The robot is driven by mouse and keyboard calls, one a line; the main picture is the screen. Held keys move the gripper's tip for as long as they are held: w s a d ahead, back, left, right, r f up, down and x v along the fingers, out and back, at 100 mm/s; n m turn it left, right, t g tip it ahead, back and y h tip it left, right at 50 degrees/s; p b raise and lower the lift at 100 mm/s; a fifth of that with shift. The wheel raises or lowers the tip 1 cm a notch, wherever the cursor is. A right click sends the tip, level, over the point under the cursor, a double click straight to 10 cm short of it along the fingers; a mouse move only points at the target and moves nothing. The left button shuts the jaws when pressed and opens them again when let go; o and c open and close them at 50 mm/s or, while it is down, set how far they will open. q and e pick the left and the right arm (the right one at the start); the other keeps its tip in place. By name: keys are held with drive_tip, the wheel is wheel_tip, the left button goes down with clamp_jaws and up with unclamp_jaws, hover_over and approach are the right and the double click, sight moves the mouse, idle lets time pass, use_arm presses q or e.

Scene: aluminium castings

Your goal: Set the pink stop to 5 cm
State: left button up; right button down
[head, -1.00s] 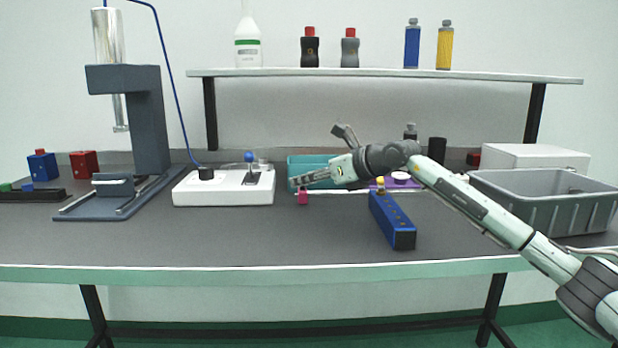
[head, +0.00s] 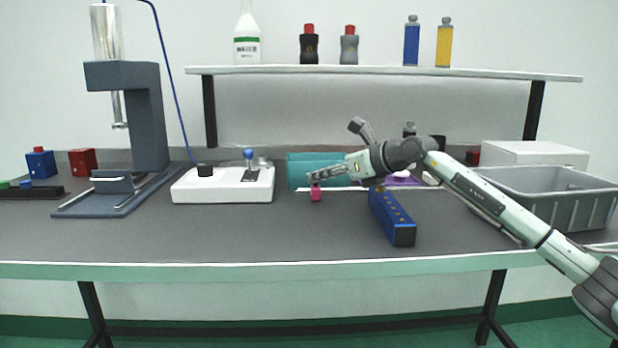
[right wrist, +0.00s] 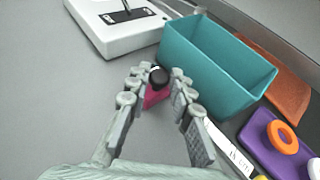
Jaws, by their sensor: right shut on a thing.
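The pink stop (head: 316,194) sits near the left end of a thin white rail (head: 338,189) on the bench. In the right wrist view the pink stop (right wrist: 155,95) has a black knob on top and lies between the fingertips. My right gripper (head: 315,182) is shut on it from above. In the right wrist view the white rail (right wrist: 222,150) carries printed marks too small to read surely; the fingers hide where the stop meets it. My left gripper is not in view.
A teal bin (head: 300,170) stands right behind the stop. A white box with a blue-knobbed lever (head: 222,187) is to the left. A blue block with holes (head: 392,217) lies to the right, near a grey crate (head: 560,203). The bench front is clear.

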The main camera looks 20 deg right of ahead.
drive_tip(key=shift+s+d, duration=0.15)
drive_tip(key=shift+d, duration=0.35)
drive_tip(key=shift+s+d, duration=0.15)
drive_tip(key=shift+d, duration=0.35)
drive_tip(key=c, duration=1.4)
unclamp_jaws()
drive_tip(key=shift+a, duration=0.15)
drive_tip(key=v, duration=1.2)
drive_tip(key=shift+f, duration=0.1)
